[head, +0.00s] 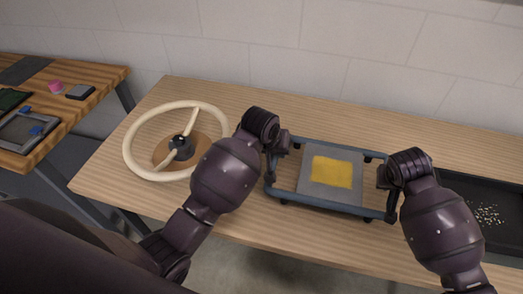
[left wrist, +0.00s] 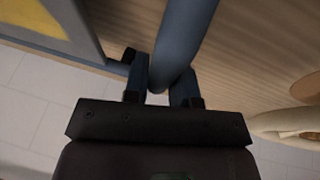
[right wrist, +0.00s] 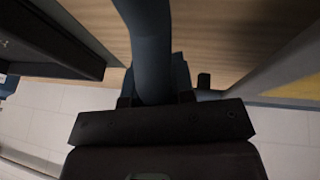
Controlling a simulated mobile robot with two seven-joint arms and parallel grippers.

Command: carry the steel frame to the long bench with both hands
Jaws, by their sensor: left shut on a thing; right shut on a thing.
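The steel frame (head: 330,206) is a blue-grey rectangular tube frame with a grey plate and a yellow patch (head: 332,172) in its middle. It is at the light wooden bench, over the middle of the top; I cannot tell whether its feet touch the wood. My left gripper (head: 272,160) is shut on the frame's left side bar, which also shows in the left wrist view (left wrist: 184,45). My right gripper (head: 389,190) is shut on the right side bar, seen in the right wrist view (right wrist: 150,45).
A cream steering wheel (head: 131,157) lies left on the wooden bench (head: 255,222). A black tray (head: 462,183) with pale bits is at the right. Another wooden table (head: 72,113) at far left holds a grey frame, a pink item and small things. A pale block wall stands behind.

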